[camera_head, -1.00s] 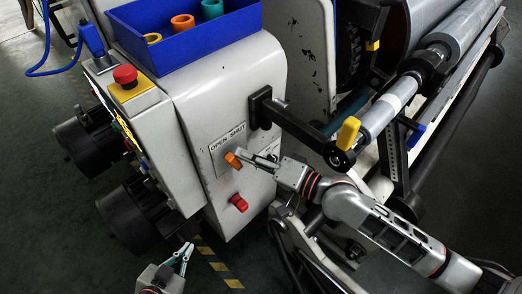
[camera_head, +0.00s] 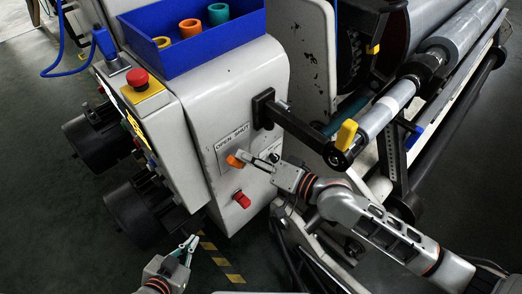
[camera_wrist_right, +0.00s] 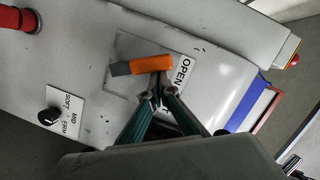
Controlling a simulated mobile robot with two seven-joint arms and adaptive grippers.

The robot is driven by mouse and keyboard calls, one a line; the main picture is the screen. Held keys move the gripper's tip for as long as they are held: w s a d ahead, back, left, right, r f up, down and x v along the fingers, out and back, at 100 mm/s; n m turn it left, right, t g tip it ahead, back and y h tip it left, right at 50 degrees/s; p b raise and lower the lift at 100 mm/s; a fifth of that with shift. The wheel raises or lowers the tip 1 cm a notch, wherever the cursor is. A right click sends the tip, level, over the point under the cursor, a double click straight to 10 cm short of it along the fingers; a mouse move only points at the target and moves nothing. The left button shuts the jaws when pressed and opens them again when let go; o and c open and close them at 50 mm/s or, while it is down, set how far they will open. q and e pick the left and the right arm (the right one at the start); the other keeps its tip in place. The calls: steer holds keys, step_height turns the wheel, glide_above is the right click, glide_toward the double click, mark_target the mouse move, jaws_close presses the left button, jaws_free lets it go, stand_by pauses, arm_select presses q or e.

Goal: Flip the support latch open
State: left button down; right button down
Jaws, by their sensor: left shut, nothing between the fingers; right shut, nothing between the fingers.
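A yellow latch lever (camera_head: 346,134) stands up at the end of the black support arm (camera_head: 303,130), beside the end of a roller shaft. An orange switch handle (camera_head: 236,161) sits under the OPEN SHUT label (camera_head: 232,138) on the white machine housing. My right gripper (camera_head: 252,160) is shut and empty, its fingertips at the orange handle. In the right wrist view the fingertips (camera_wrist_right: 158,94) are against or very near the handle (camera_wrist_right: 155,65); I cannot tell if they touch. My left gripper (camera_head: 189,243) is shut and empty, low in front of the housing.
A red knob (camera_head: 241,199) sits below the switch. A blue bin (camera_head: 192,50) with coloured rings and a red emergency button (camera_head: 137,77) are on top of the machine. Film rollers (camera_head: 455,45) fill the upper right. A small black selector knob (camera_wrist_right: 49,116) lies beside the switch panel.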

steer(key=v, duration=1.2)
steer(key=shift+a, duration=0.1)
arm_select(q)
steer(key=p, duration=0.1)
steer(key=r+p, duration=0.2)
steer(key=shift+s+d, duration=0.35)
arm_select(e)
steer(key=s+d+f+n+h, duration=0.2)
steer(key=s+d+f+h, duration=0.3)
steer(key=d+f, duration=0.2)
steer(key=s+d+f+n+t+h, duration=0.1)
steer(key=s+d+f+n+h, duration=0.1)
steer(key=s+d+f+h, duration=0.4)
step_height(320, 180, down, 6)
steer(key=shift+s+d+r+n+t, duration=0.1)
steer(key=shift+s+d+n+t, duration=0.15)
steer(key=shift+d, duration=0.9)
arm_select(q)
steer(key=shift+w+r, duration=0.1)
steer(key=shift+r, duration=0.2)
arm_select(e)
steer(key=shift+a, duration=0.1)
